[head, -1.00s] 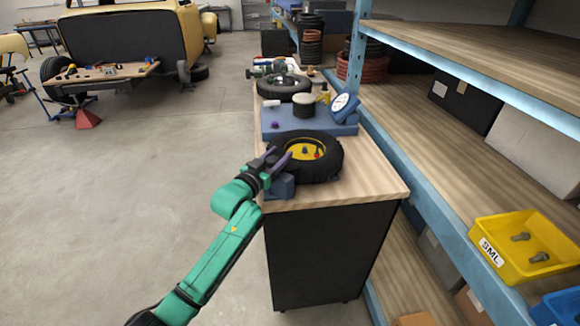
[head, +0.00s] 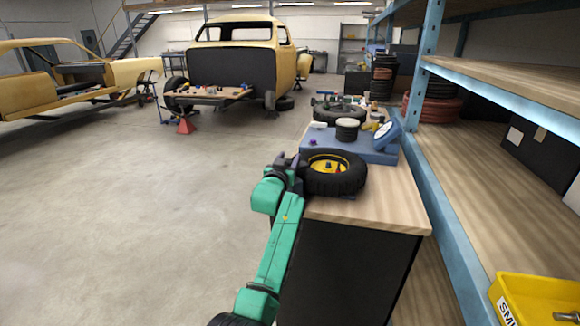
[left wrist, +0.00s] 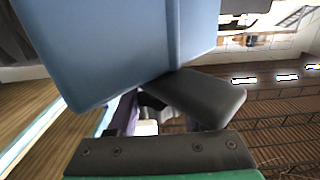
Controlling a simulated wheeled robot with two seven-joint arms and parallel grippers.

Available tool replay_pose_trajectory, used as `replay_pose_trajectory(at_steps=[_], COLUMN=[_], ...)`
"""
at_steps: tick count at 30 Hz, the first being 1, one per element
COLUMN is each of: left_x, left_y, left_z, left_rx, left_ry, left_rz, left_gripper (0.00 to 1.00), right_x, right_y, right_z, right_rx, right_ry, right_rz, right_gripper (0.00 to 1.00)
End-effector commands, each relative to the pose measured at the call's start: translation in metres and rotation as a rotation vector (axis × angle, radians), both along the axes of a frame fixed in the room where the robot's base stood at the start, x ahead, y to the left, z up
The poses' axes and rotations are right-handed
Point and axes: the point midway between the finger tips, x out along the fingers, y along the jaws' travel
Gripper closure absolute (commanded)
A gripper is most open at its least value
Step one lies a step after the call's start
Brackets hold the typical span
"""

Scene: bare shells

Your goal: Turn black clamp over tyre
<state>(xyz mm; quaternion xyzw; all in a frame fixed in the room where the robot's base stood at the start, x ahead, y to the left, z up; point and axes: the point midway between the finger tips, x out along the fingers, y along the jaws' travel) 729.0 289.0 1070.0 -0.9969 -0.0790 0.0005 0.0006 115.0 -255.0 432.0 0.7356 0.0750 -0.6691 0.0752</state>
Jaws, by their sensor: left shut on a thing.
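The black tyre (head: 335,174) with a yellow hub (head: 328,164) lies flat on the near end of the wooden bench top. My left gripper (head: 294,162) is at the tyre's left edge, its purple fingers low beside the sidewall. It is shut on what looks like the black clamp, a dark bar (left wrist: 200,95) that fills the middle of the left wrist view. A purple finger (left wrist: 125,115) shows beside it. The clamp is mostly hidden by my gripper in the head view, so its angle over the tyre is unclear. My right gripper is out of view.
A large blue block (left wrist: 140,45) is very close in the left wrist view. Blue shelving (head: 425,150) stands close on the right. Open floor lies left of the bench.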

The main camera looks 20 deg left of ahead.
Motion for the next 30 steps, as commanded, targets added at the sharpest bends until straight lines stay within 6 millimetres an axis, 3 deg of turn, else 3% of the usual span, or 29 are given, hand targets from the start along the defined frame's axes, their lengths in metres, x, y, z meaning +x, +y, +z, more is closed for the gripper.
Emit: replay_pose_trajectory(at_steps=[13, 14, 15, 16, 26, 30], left_x=[0.001, 0.001, 0.001, 0.001, -0.001, -0.011], left_y=[0.0, 0.0, 0.0, 0.0, 0.001, 0.0], left_z=[0.002, 0.002, 0.002, 0.002, 0.001, 0.0], left_rx=[-0.001, -0.001, -0.001, -0.001, -0.001, 0.0], left_ry=[-0.004, -0.004, -0.004, -0.004, -0.002, -0.002], left_rz=[0.007, 0.007, 0.007, 0.007, 0.008, 0.01], left_gripper=[1.0, 0.42, 0.27, 0.23, 0.23, 0.23], right_x=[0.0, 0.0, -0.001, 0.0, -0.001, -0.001], right_y=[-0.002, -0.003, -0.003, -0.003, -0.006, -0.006], right_z=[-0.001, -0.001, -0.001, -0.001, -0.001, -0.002], right_rx=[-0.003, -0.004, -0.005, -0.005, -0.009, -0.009], right_ry=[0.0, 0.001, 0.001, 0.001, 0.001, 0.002], right_rz=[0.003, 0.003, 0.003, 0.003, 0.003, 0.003], right_gripper=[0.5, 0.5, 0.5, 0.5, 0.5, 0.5])
